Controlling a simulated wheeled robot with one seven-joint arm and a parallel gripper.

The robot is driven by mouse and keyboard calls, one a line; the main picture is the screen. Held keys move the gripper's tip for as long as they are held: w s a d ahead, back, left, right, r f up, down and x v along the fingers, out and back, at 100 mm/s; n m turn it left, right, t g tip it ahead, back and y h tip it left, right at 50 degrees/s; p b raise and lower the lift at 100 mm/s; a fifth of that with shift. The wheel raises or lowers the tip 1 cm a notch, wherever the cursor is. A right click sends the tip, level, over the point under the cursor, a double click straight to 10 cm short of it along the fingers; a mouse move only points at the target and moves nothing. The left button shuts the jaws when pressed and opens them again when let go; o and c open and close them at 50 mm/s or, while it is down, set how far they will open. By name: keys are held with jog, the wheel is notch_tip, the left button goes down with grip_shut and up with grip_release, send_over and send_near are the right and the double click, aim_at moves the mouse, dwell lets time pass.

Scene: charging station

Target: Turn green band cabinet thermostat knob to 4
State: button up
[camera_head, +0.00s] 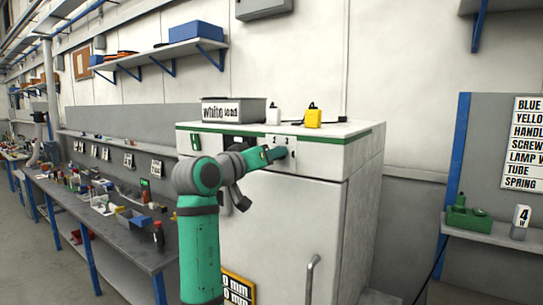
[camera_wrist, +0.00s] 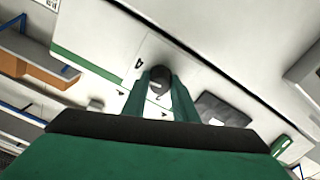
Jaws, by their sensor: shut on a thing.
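The white cabinet (camera_head: 285,215) with a green band along its top edge stands in the middle of the head view. Its thermostat knob (camera_wrist: 160,73) shows in the wrist view as a dark round knob with a pale mark, between my green fingers. My gripper (camera_head: 279,153) is at the upper front panel, shut on the knob; it also fills the lower wrist view (camera_wrist: 160,90). A printed 4 (camera_wrist: 138,64) lies just up-left of the knob, with another mark to its lower left. In the head view my gripper mostly hides the knob. I cannot tell the pointer's exact setting.
A grey bin labelled "white lead" (camera_head: 234,112), a white bottle-like item (camera_head: 273,112) and a yellow item (camera_head: 313,119) stand on the cabinet. A cluttered workbench (camera_head: 150,258) runs along the left. A shelf (camera_head: 500,229) is at right. A curved handle (camera_head: 312,275) projects from the cabinet door.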

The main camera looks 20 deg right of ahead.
jog(key=shift+m, duration=0.8)
jog(key=o, duration=1)
jog(key=shift+o, duration=0.2)
jog(key=v, duration=1.1)
